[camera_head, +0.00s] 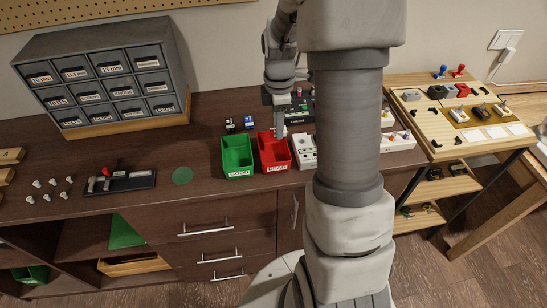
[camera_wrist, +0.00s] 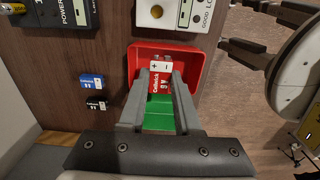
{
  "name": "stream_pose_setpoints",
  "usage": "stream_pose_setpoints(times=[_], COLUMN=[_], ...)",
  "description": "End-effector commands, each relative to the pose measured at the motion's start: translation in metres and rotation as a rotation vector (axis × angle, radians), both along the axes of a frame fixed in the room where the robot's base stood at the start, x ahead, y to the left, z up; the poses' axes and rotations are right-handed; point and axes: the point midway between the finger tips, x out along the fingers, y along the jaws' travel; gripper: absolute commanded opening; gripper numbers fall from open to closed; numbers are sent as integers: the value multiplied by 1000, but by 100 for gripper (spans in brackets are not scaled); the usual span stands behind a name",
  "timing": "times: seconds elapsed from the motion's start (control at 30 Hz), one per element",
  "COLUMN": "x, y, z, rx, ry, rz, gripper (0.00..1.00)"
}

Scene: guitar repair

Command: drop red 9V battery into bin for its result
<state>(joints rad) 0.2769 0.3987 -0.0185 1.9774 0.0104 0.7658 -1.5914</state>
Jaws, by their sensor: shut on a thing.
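My gripper (camera_wrist: 160,75) is shut on the red 9V battery (camera_wrist: 160,86), which has a white top and white lettering. In the wrist view the battery appears in front of the red bin (camera_wrist: 193,62). In the head view my gripper (camera_head: 279,131) is over the back part of the red bin labelled DEAD (camera_head: 275,158). The green bin labelled GOOD (camera_head: 238,155) stands directly to its left, and its green inside (camera_wrist: 160,118) shows between my fingers in the wrist view. The exact height of the battery above the bins is hard to tell.
A white tester (camera_head: 304,150) stands right of the red bin. A blue battery (camera_wrist: 92,82) and a black battery (camera_wrist: 96,104) lie behind the bins. A grey drawer cabinet (camera_head: 105,80) stands at the back left. A green disc (camera_head: 182,176) lies on otherwise bare tabletop.

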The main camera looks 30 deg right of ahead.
Motion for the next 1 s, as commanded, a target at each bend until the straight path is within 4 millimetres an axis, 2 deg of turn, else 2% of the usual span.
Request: stream_pose_setpoints(times=[0.03,0.2,0.53,0.57,0.73,0.77,1.0], x=[0,0,0,0,0,0,0], y=[0,0,0,0,0,0,0], z=[-12,-29,-31,-31,-31,-31,-31], rx=[0,0,0,0,0,0,0], ry=[1,0,0,0,0,0,0], rz=[0,0,1,1,1,0,1], gripper=[0,0,0,34,64,67,67])
